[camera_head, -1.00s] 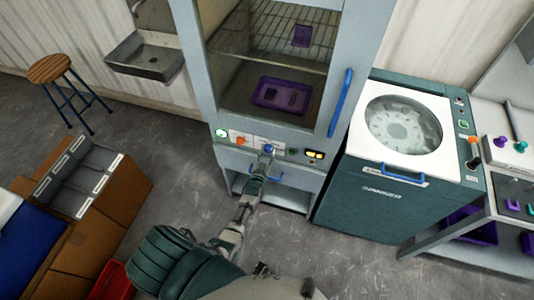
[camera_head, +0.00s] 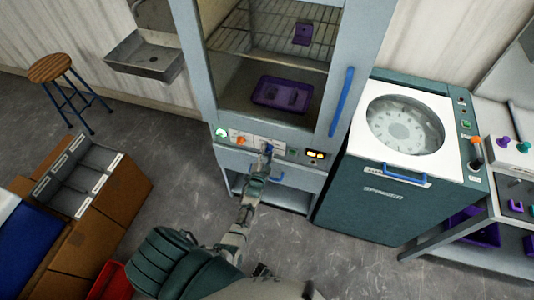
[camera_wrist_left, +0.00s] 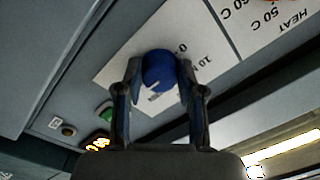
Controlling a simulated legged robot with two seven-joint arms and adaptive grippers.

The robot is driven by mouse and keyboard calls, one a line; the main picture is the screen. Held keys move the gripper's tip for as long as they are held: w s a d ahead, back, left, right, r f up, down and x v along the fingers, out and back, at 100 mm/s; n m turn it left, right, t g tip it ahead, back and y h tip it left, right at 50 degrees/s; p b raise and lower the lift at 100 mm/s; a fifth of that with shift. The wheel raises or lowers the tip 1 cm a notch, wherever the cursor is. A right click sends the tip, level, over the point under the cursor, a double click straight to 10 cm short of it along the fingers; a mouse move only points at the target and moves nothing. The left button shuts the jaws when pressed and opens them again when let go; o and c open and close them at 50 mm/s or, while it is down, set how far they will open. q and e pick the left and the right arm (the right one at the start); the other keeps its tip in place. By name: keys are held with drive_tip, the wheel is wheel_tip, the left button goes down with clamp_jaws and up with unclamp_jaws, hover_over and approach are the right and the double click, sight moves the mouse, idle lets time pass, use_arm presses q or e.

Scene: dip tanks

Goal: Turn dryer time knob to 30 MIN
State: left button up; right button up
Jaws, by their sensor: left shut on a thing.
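The dryer is a grey cabinet with a glass door (camera_head: 225,85) and a control strip below it. The time knob is a round blue knob with a white pointer line, clear in the left wrist view (camera_wrist_left: 159,70). It sits on a white label plate (camera_wrist_left: 122,78) with "0" and "10 M" readable; the rest of the scale is hidden or too small. My left gripper (camera_wrist_left: 160,80) is shut on the knob, one finger on each side. In the head view my left gripper (camera_head: 266,153) reaches up to the strip from below and mostly covers the knob.
An orange heat knob (camera_head: 241,140) is left of the time knob. A green button (camera_head: 293,152) and lit display (camera_head: 315,155) are to its right. A blue drawer handle (camera_head: 262,176) lies just below. A spinner (camera_head: 375,200) stands right of the dryer.

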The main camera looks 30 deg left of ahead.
use_arm(q)
drive_tip(key=shift+s+d+f, duration=0.1)
drive_tip(key=shift+s+f, duration=0.1)
drive_tip(key=shift+f, duration=0.25)
drive_tip(key=o, duration=1.2)
drive_tip(key=shift+c, duration=0.2)
drive_tip(key=shift+w+r, duration=0.2)
drive_tip(key=v, duration=1.2)
